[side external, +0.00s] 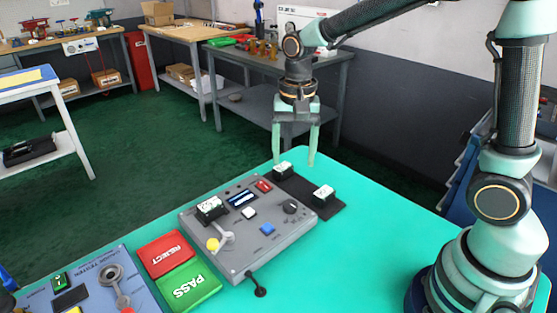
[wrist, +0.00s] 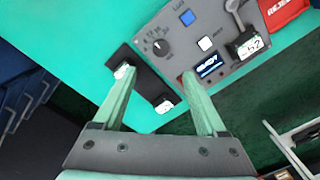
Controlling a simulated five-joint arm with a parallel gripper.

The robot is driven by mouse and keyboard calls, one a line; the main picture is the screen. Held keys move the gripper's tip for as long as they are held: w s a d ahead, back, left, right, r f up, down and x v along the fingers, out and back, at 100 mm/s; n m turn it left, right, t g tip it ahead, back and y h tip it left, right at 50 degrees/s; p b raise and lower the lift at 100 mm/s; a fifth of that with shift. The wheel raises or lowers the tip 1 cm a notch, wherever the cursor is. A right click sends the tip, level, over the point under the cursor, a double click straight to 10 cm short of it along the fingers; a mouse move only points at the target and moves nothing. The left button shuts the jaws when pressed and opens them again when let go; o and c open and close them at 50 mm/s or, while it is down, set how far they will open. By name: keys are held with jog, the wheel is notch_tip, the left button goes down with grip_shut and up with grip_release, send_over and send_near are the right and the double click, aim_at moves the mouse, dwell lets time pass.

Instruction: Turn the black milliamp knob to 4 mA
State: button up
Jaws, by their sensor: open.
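The black milliamp knob (side external: 291,207) sits on the right part of the grey control box (side external: 240,262). It also shows in the wrist view (wrist: 161,47), with small scale marks around it; its exact setting is too small to read. My gripper (side external: 294,161) points down with its fingers apart and empty. It hangs above the far right edge of the box, behind and above the knob, not touching it. In the wrist view my gripper (wrist: 158,78) has the knob beyond its fingertips.
Red REJECT (side external: 166,253) and green PASS (side external: 188,287) pads lie left.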

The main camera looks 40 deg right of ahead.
aim_at(291, 204)
notch_tip(291, 204, down, 13)
jog(key=shift+w+a+r, duration=0.1)
jog(key=shift+w, duration=0.05)
dwell(0.4)
grip_shut()
